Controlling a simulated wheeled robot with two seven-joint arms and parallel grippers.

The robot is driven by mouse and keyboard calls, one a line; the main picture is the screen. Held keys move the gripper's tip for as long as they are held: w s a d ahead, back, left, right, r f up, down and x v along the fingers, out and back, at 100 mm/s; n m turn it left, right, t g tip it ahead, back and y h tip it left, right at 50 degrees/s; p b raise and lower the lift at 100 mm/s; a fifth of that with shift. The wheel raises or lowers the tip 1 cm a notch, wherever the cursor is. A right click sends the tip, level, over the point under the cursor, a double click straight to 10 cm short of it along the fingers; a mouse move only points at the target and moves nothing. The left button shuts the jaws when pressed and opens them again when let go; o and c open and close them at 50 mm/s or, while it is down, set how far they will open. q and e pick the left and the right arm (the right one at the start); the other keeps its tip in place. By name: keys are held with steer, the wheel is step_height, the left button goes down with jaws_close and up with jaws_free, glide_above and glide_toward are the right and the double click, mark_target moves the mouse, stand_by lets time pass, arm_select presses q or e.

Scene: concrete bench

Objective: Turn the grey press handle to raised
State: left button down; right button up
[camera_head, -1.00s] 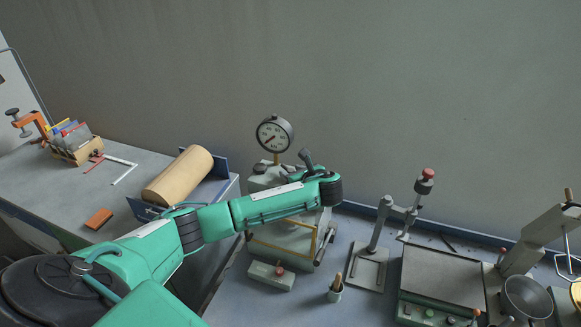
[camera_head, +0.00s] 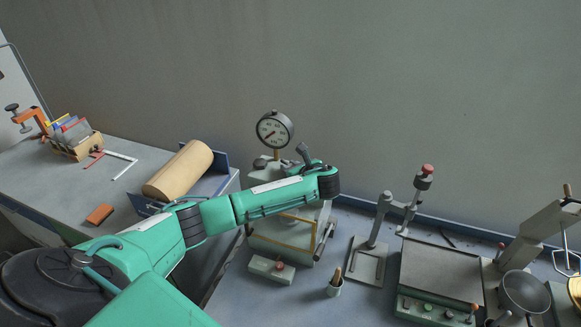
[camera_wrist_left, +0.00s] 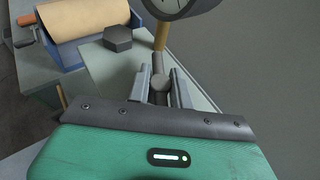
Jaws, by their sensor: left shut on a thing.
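The grey press handle (camera_wrist_left: 158,63) shows in the left wrist view as a short grey bar with a rounded end, in front of the gauge's yellow stem. My left gripper (camera_wrist_left: 160,90) is shut on it, with one grey finger on each side. In the head view my green left arm reaches across the press (camera_head: 283,238), a pale grey body with a yellow frame. The arm and hand hide the fingertips and the handle's grip there. My right gripper is not in view.
A round gauge (camera_head: 274,130) stands just above the hand. A tan roll (camera_head: 178,170) lies in a blue cradle to the left.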

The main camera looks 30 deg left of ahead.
arm_select(q)
steer(key=shift+n, duration=0.3)
steer(key=shift+n+g+y, duration=0.6)
steer(key=shift+n+g, duration=2)
steer(key=shift+g, duration=0.6)
steer(key=c, duration=1.3)
jaws_free()
steer(key=shift+o, duration=0.2)
steer(key=v, duration=1.3)
steer(key=shift+w+d+r+b, duration=0.15)
steer(key=shift+d+b, duration=0.2)
steer(key=shift+d, duration=0.05)
steer(key=shift+d, duration=0.1)
